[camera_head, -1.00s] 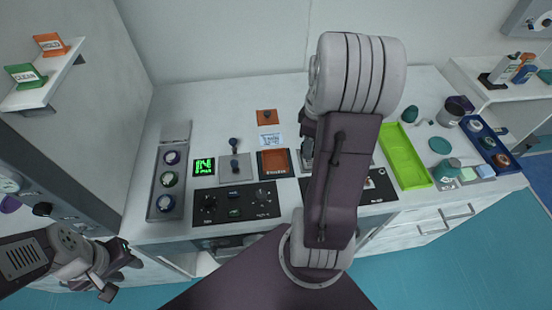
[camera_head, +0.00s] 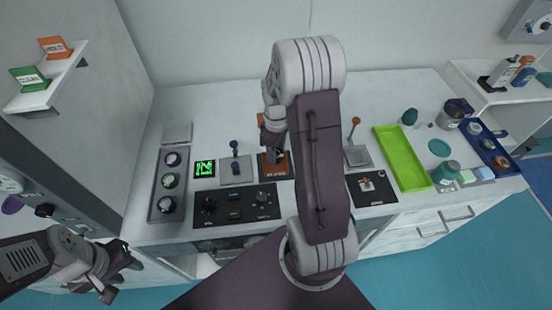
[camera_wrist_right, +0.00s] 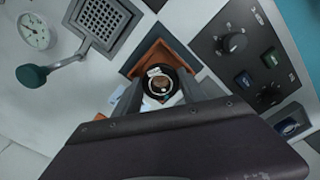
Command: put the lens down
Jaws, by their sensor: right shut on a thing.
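My right gripper (camera_wrist_right: 158,92) is shut on a lens (camera_wrist_right: 160,82), a round piece with a black rim, in the right wrist view. The lens is above or at the orange-edged square pad (camera_wrist_right: 150,55); I cannot tell whether it touches it. In the head view my right gripper (camera_head: 273,153) is over this dark, orange-bordered pad (camera_head: 275,171), left of the upright arm, and the lens cannot be made out there. My left gripper (camera_head: 122,277) is open and empty at the lower left, off the table's front edge.
A grey tray (camera_head: 157,216) with several round pieces stands at the left, beside a green-lit display (camera_head: 204,168). A black knob panel (camera_head: 238,204) is in front.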

